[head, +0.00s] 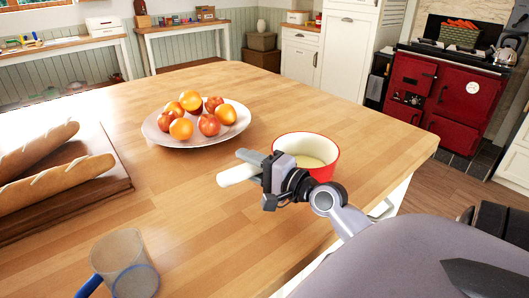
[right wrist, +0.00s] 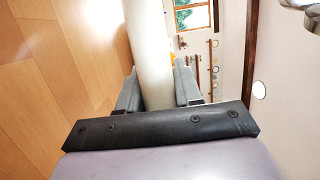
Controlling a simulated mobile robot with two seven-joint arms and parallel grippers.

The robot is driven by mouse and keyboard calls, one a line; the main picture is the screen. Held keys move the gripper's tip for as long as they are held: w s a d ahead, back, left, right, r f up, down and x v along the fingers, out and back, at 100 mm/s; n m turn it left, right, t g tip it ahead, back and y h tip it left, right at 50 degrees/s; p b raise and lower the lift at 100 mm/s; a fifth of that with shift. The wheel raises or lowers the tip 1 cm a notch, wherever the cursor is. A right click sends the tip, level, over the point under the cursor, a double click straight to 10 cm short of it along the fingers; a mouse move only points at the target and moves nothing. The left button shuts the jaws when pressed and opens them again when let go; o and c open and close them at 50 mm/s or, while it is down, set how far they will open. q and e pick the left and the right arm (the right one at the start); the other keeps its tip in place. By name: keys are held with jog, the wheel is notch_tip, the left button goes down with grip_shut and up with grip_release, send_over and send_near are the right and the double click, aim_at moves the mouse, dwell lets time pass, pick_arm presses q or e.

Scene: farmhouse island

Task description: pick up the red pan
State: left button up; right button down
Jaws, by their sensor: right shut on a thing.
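The red pan (head: 331,170) is at the right side of the wooden island, red outside with a cream inside. A pale, rod-like handle (head: 235,176) sticks out to the left of my right gripper (head: 254,168). The gripper is shut on this handle and hides where it joins the pan. In the right wrist view the pale handle (right wrist: 150,50) runs between the two grey fingers (right wrist: 158,92). I cannot tell whether the pan touches the island top. My left gripper is not in view.
The wooden island (head: 215,230) holds a plate (head: 160,136) of fruit, a board (head: 117,182) with bread loaves (head: 60,182), and a clear mug (head: 131,280) with a blue handle. Bare wood lies between plate and pan. A red stove (head: 452,95) stands beyond.

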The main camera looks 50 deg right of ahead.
notch_tip(320, 180, up, 20)
jog(key=p, duration=0.2)
dwell(1.4)
